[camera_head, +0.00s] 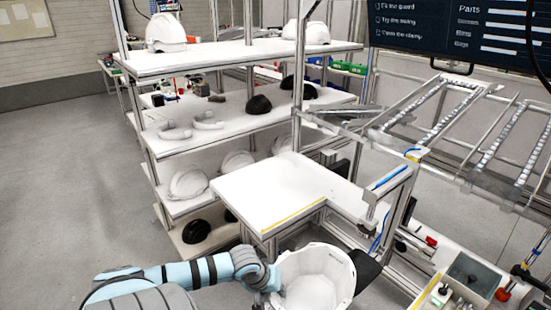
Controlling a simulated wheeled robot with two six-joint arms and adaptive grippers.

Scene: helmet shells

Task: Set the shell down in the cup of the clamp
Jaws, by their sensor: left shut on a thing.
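A white helmet shell (318,278) is at the bottom centre, its hollow inside facing up toward me. My left gripper (272,284) is at the shell's left edge and shut on it. The shell is in front of the white table. A dark piece (367,267) shows at the shell's right edge; I cannot tell what it is. An upright metal frame (393,205) with blue tubing stands right of the table. I cannot make out the clamp's cup for sure. My right gripper is not in view.
The white table (290,190) is bare, with a yellow strip along its front edge. A shelf rack (220,60) behind holds white and black helmets and curved parts. A bench (440,290) with a grey bin (472,272) and small parts is at bottom right.

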